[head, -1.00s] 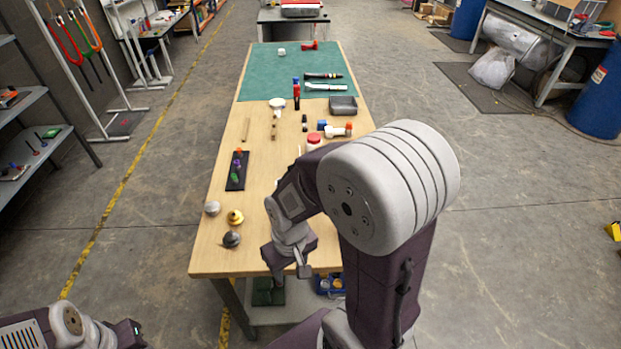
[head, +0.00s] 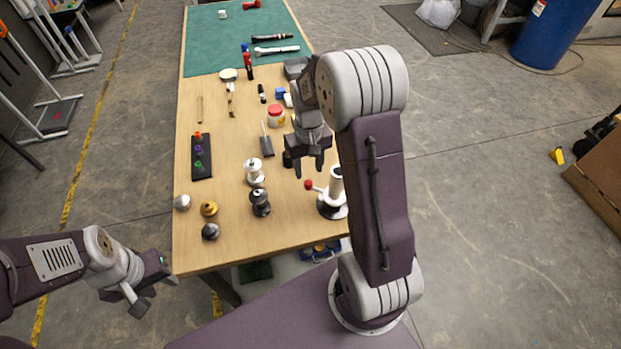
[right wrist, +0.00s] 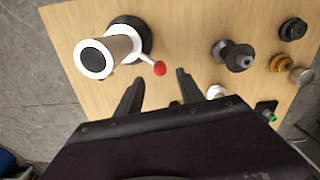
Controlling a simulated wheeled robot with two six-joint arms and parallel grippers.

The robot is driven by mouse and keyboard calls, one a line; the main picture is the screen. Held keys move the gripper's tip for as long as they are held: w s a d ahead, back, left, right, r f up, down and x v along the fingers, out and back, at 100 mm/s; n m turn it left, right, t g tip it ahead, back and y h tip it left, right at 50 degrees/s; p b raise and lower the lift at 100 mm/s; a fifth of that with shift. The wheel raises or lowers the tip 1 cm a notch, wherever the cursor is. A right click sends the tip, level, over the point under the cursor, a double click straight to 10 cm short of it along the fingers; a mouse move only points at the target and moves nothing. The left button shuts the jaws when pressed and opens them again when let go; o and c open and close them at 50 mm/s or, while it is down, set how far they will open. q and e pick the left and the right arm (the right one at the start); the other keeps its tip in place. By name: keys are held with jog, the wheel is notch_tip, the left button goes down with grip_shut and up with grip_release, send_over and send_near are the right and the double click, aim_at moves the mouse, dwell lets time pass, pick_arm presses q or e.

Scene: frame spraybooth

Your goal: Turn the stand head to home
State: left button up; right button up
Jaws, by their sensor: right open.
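The stand (head: 335,190) is a white upright cylinder on a round base at the table's front right. A side lever with a red ball (head: 309,184) points left from it. In the right wrist view, the stand's head (right wrist: 94,58) has a dark round top in a white ring, and its red-tipped lever (right wrist: 159,68) reaches toward the space between my fingertips. My right gripper (head: 309,168) is open and empty, pointing down just behind the lever; its fingers also show in the right wrist view (right wrist: 160,84). My left gripper (head: 152,293) is open and empty, left of the table.
White (head: 254,172) and dark (head: 260,203) spool-like parts stand left of the stand. Gold (head: 209,208), silver (head: 182,202) and dark (head: 210,231) knobs sit at the front left. A black strip (head: 201,157) holds coloured pieces. A red-lidded jar (head: 276,116) stands behind.

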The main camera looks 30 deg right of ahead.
aim_at(309, 181)
jog(key=f, duration=0.5)
jog(key=shift+w+d+f, duration=0.1)
jog(key=shift+w+f, duration=0.15)
jog(key=shift+w, duration=0.05)
jog(key=shift+s+f, duration=0.15)
jog(key=shift+f, duration=0.35)
grip_shut()
dwell(0.5)
